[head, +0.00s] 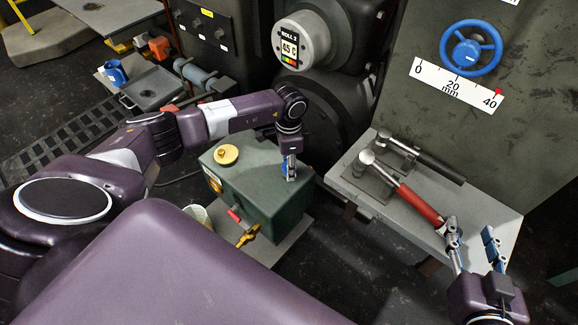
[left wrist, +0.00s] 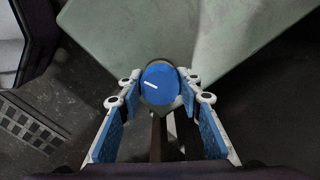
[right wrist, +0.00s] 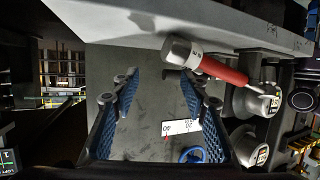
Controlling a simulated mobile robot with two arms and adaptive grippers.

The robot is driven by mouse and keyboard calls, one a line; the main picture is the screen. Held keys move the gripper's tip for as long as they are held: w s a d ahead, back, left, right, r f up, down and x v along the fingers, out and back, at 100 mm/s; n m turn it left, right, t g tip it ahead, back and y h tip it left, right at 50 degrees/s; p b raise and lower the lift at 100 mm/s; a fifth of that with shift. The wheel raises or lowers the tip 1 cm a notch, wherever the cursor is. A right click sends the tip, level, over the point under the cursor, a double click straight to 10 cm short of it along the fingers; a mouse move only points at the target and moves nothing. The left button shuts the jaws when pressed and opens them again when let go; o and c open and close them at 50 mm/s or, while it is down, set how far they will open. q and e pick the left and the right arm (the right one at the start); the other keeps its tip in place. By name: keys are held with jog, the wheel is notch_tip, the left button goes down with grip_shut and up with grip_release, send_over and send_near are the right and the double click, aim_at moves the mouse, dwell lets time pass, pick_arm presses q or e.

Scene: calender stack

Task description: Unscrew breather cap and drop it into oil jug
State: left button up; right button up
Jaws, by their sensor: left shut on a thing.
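A green box (head: 262,192) stands low in the middle of the head view, with a yellow cap (head: 226,154) on top. My left gripper (head: 289,172) points down at the box's right end, shut on a blue round cap with a white line (left wrist: 160,84), between its fingers in the left wrist view. I cannot tell whether the cap is still seated. A pale open container (head: 197,212) beside the box is partly hidden by my body. My right gripper (head: 471,236) is open and empty near the bench's front edge.
A grey bench (head: 487,205) holds a red-handled tool (head: 420,203) and a black-handled one (head: 440,167). The red handle's end lies near my right gripper. Behind are a grey panel with a blue handwheel (head: 471,48) and a roll gauge (head: 292,46). A floor grate (head: 62,145) lies left.

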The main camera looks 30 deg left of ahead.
aim_at(465, 259)
jog(key=shift+s+d+f+g+h+p, duration=0.3)
jog(key=shift+s+d+f+g+p, duration=0.1)
jog(key=shift+s+f+g, duration=0.25)
dwell(0.7)
jog(key=f, duration=0.2)
jog(key=s+f+g, duration=0.1)
jog(key=shift+d, duration=0.4)
jog(key=shift+s+d+g, duration=0.2)
jog(key=shift+s+g, duration=0.15)
